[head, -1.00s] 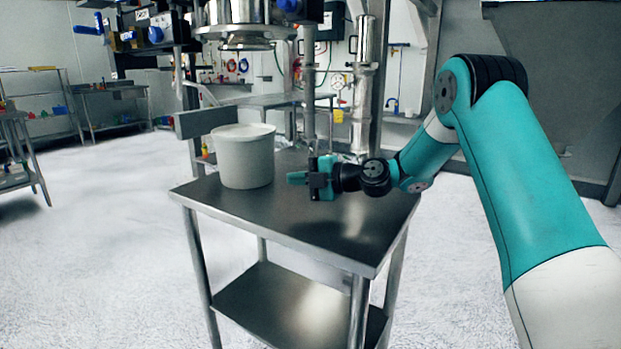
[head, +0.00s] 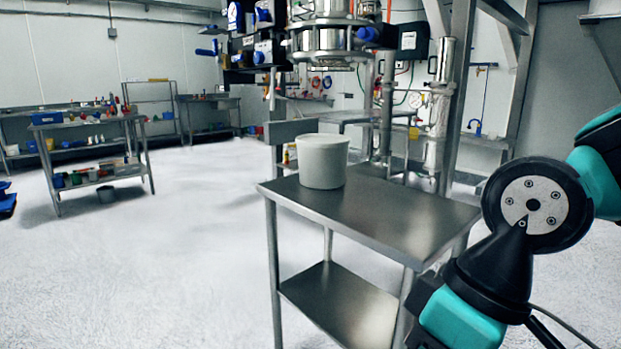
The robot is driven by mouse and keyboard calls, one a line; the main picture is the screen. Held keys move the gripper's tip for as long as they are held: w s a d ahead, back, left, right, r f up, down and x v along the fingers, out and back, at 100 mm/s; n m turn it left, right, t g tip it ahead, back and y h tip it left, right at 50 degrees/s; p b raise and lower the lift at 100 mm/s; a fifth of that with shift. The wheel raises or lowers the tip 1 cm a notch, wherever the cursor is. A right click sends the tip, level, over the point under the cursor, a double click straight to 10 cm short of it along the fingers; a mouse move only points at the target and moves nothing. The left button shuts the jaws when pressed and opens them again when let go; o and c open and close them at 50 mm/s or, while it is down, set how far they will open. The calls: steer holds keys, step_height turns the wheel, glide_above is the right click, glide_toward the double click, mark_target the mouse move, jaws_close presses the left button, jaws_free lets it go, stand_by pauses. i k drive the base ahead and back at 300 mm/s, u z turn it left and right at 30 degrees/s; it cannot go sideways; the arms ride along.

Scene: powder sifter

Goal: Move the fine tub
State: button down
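A white, open-topped round tub (head: 323,163) stands upright at the back left of a small steel table (head: 405,222). Its smooth side faces me, and its inside is barely visible over the rim. Nothing touches it from my side. My arm is at the right edge, with a bolted round joint plate and black and teal parts in front of the table's right side. I cannot make out gripper fingers; they seem out of the frame. The arm is well apart from the tub.
The sifter's steel outlet (head: 328,45) hangs above and behind the tub. A grey plate (head: 291,131) is behind its left side. The tabletop's front is bare. A lower shelf (head: 340,300) is empty. Open floor (head: 170,260) lies left, before a shelf cart (head: 95,150).

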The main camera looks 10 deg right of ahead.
mark_target(323, 158)
steer(key=k, duration=0.1)
steer(key=u, duration=2.05)
steer(key=i, duration=1.4)
steer(key=z, duration=2.3)
steer(key=i, duration=0.5)
steer(key=u, duration=0.1)
